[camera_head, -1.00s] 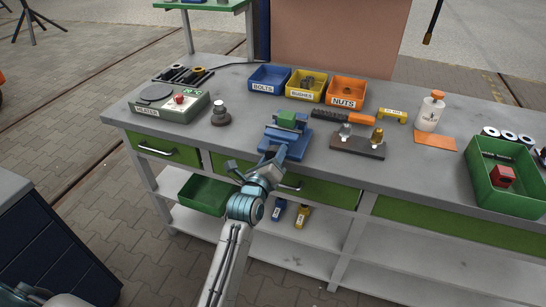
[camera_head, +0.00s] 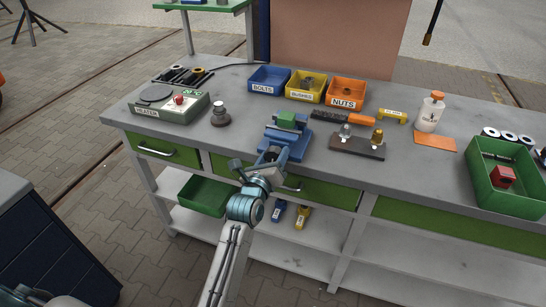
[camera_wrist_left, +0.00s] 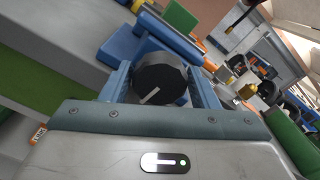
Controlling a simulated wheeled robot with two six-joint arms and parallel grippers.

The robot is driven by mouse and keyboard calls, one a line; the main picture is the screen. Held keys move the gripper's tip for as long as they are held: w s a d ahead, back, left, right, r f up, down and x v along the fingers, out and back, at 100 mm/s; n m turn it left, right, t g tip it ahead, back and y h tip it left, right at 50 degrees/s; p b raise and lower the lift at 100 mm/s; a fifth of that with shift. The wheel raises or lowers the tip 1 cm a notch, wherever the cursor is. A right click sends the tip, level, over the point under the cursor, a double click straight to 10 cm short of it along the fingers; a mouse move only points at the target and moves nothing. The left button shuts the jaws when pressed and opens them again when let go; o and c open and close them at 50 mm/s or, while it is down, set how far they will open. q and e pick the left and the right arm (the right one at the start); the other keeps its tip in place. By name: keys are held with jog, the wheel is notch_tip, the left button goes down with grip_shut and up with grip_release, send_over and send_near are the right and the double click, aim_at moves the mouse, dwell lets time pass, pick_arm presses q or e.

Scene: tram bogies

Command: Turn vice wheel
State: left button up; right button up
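The blue vice (camera_head: 292,140) stands at the front edge of the grey workbench, with a green block (camera_head: 287,119) at its jaws. In the left wrist view the block (camera_wrist_left: 180,16) and the vice (camera_wrist_left: 122,45) show beyond the wheel. The vice wheel (camera_wrist_left: 160,74) is a black round knob with a white line, tilted in the picture. My left gripper (camera_head: 271,156) is at the front of the vice. Its two blue fingers (camera_wrist_left: 162,88) lie on either side of the wheel, close against it, and appear shut on it. My right gripper is not in view.
Behind are blue (camera_head: 268,88), yellow and orange bins. To the right are a brown fixture block (camera_head: 357,149), a white bottle and a green crate (camera_head: 487,190). A drawer front lies below my gripper.

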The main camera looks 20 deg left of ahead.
pick_arm(q)
jog(key=shift+o, duration=1.1)
jog(key=s+b, duration=0.2)
jog(key=s, duration=0.8)
jog(key=shift+s+a, duration=0.15)
jog(key=shift+s, duration=0.25)
